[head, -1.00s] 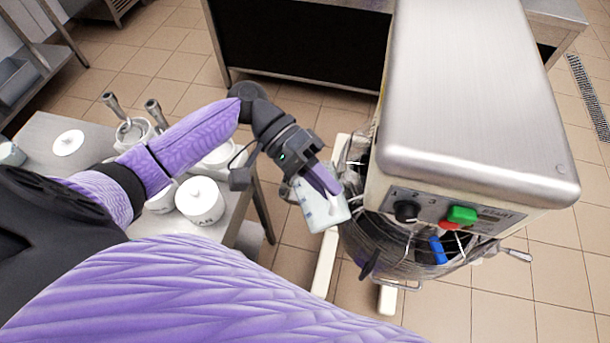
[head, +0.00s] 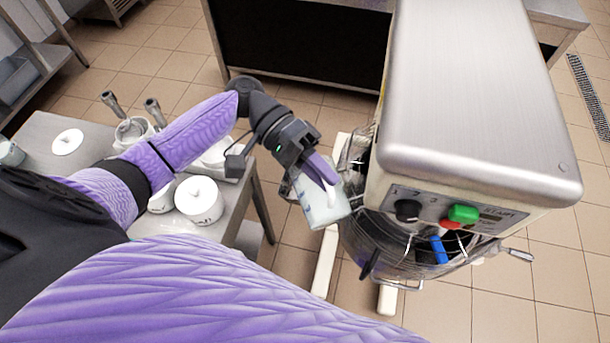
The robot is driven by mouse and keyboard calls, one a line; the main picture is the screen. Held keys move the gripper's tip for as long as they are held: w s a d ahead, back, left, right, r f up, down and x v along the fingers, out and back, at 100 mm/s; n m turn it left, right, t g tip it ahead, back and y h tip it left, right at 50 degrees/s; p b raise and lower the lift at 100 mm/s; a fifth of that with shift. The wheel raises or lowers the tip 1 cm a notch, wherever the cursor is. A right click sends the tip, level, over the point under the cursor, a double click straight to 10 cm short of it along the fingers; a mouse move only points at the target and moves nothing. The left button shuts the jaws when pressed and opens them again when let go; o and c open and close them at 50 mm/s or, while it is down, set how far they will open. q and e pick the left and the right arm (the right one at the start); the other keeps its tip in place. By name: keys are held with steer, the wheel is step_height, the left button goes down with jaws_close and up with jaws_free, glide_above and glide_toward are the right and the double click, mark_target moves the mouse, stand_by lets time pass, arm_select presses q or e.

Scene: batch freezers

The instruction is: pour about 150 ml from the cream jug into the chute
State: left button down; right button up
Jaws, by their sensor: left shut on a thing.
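My left gripper (head: 324,178) is shut on the cream jug (head: 322,205), a pale translucent jug with faint bluish marks on its side. The jug is tilted, and its right end is at the left side of the mixer's wire guard (head: 372,245). The chute cannot be told clearly; it is probably a part at the guard's left edge, partly hidden by the jug and gripper. I cannot see whether cream is flowing.
The mixer's large steel head (head: 480,90) stands right of the jug, with a dial and green and red buttons (head: 463,214) on its front. A steel table (head: 45,130) at left holds a lidded white tub (head: 199,203) and other containers.

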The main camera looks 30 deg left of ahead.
mark_target(332, 201)
arm_select(q)
steer(key=shift+s+d, duration=0.2)
steer(key=shift+s, duration=0.05)
steer(key=s+d+y+p, duration=0.1)
steer(key=p, duration=0.2)
steer(key=s+d+m+t+y+p, duration=0.1)
steer(key=y+p, duration=0.1)
steer(key=shift+d+r+t+p, duration=0.2)
steer(key=shift+t+p, duration=0.1)
steer(key=shift+p, duration=0.1)
steer(key=shift+f+b, duration=0.6)
steer(key=shift+f, duration=0.2)
